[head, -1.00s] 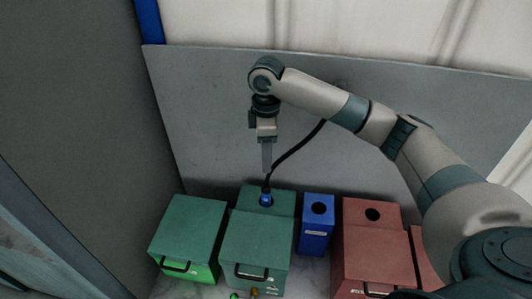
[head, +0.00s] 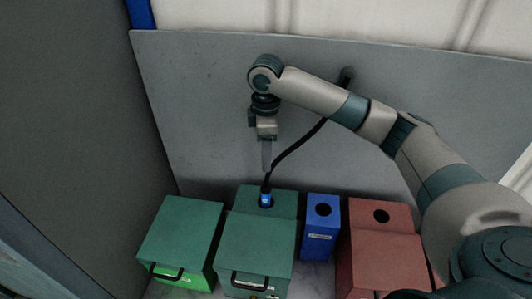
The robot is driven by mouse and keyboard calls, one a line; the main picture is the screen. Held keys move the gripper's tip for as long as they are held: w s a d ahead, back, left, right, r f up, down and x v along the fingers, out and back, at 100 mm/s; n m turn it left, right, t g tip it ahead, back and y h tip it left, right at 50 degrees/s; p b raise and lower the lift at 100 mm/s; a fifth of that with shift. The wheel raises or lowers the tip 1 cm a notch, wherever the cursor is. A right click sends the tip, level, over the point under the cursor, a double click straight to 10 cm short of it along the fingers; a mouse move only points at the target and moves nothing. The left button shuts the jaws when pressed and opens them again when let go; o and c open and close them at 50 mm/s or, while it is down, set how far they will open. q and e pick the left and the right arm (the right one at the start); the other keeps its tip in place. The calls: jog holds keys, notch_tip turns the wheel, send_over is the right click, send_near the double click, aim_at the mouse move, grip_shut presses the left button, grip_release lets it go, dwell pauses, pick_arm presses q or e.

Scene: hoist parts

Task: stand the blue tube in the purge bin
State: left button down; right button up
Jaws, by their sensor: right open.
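The blue tube (head: 265,199) stands roughly upright in the round hole on the raised back part of the middle green bin (head: 255,240). A black hose (head: 298,146) runs down into its top end. The lower part of the tube is hidden in the hole. My right gripper (head: 266,166) points down above the tube, open, with its fingertips close to the hose; I cannot tell if they touch it. No label that I can read tells which bin is the purge bin. My left gripper does not show.
Another green bin (head: 183,230) stands to the left. A narrow blue bin (head: 321,228) with a round hole and a red bin (head: 382,250) with a hole stand to the right. A grey panel (head: 205,110) rises behind, and a dark wall (head: 85,120) closes off the left.

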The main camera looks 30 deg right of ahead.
aim_at(266, 186)
notch_tip(266, 186, down, 18)
jog(key=p, duration=0.4)
jog(key=shift+r, duration=0.25)
dwell(0.3)
grip_shut()
notch_tip(266, 186, up, 6)
jog(key=p, duration=0.6)
notch_tip(266, 186, up, 2)
jog(key=shift+r+p, duration=0.25)
jog(key=shift+p, duration=0.9)
jog(key=shift+r, duration=2.8)
